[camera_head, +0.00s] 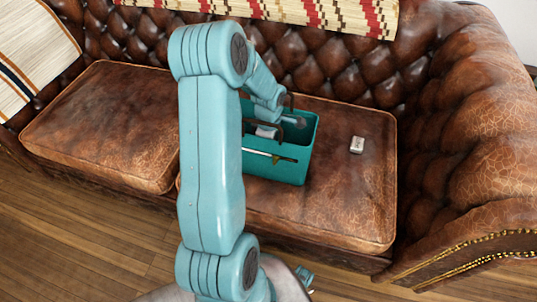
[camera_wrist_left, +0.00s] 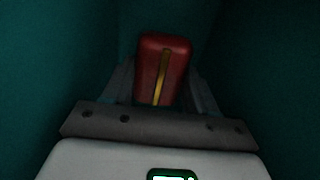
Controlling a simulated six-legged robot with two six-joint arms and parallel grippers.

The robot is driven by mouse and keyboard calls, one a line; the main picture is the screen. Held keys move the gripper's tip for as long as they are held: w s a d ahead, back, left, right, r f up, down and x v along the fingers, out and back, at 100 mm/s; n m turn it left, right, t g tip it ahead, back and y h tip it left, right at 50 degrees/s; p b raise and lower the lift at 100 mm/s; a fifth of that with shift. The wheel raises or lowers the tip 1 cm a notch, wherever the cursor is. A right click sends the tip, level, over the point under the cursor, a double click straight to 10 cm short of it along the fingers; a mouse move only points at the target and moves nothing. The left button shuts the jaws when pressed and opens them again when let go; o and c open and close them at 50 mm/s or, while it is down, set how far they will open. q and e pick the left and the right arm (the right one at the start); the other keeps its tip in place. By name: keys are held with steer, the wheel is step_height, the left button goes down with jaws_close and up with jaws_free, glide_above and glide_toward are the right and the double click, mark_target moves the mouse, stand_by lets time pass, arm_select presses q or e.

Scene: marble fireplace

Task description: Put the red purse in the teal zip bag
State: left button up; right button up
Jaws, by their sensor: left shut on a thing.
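The teal zip bag (camera_head: 290,172) stands upright and open at the top on the sofa's right seat cushion. A pale zip line with a dark pull runs across its front. My left arm reaches down into the bag's opening, and the fingers are hidden in the head view. In the left wrist view my left gripper (camera_wrist_left: 160,92) is shut on the red purse (camera_wrist_left: 175,50), which has a gold zip down its middle. Dark teal bag walls surround the purse on both sides. Whether it touches the bag's bottom cannot be told.
A small silvery box (camera_head: 357,145) lies on the right seat cushion (camera_head: 350,205), to the right of the bag. The left cushion (camera_head: 110,120) is bare. The tufted backrest and a rolled armrest (camera_head: 480,110) border the seat. A striped throw (camera_head: 335,14) hangs over the backrest.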

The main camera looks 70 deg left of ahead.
arm_select(q)
step_height(320, 180, down, 4)
steer(key=shift+r+b, duration=0.1)
steer(key=shift+b, duration=0.4)
steer(key=shift+r, duration=0.1)
steer(key=shift+f, duration=0.25)
steer(key=o, duration=1.1)
steer(key=shift+r, duration=0.1)
